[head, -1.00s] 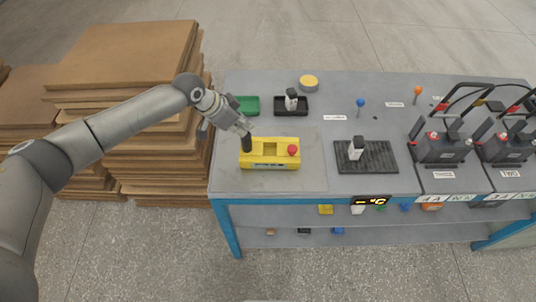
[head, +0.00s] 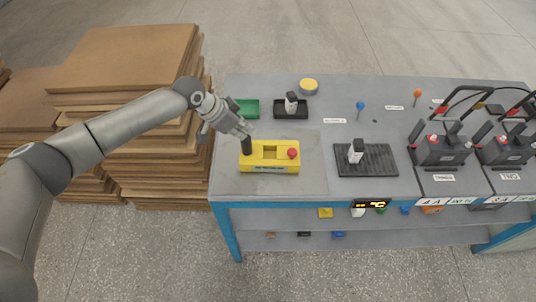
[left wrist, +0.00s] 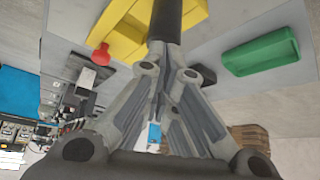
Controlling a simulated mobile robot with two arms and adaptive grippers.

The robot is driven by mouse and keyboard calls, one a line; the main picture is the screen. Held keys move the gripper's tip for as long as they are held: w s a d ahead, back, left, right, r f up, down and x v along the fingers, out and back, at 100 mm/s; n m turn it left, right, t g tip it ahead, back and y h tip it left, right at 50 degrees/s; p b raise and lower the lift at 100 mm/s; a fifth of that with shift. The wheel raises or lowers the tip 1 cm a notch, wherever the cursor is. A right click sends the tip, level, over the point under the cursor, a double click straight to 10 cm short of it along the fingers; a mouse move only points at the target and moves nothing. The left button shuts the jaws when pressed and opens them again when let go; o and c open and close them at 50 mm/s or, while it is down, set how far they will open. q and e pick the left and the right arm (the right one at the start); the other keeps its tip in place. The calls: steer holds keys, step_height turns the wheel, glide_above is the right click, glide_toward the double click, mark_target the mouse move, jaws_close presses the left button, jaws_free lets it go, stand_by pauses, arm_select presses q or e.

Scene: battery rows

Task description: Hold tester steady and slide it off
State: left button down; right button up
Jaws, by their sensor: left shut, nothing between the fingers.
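A yellow box (head: 269,163) with a red knob (head: 293,153) and an upright black post (head: 246,146) sits on a grey mat at the table's left. My left gripper (head: 241,132) is shut and empty at the top of the post. In the left wrist view the fingers (left wrist: 167,75) meet near the post (left wrist: 165,22), beside the yellow box (left wrist: 125,30). Whether they touch it I cannot tell. A white device with a black top (head: 356,152) stands on a black ridged mat (head: 380,162). A similar device (head: 291,102) stands in a black tray (head: 304,110). Which is the tester is unclear.
A green tray (head: 248,106) and a yellow disc (head: 308,86) lie at the back. Dark batteries with cables (head: 440,152) stand at the right. Stacked brown boards (head: 120,62) rise beside the table's left edge. The grey mat (head: 312,182) has bare room around the yellow box.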

steer(key=shift+f+b, duration=0.3)
stand_by(0.5)
steer(key=shift+d, duration=0.1)
steer(key=shift+c, duration=0.2)
stand_by(0.6)
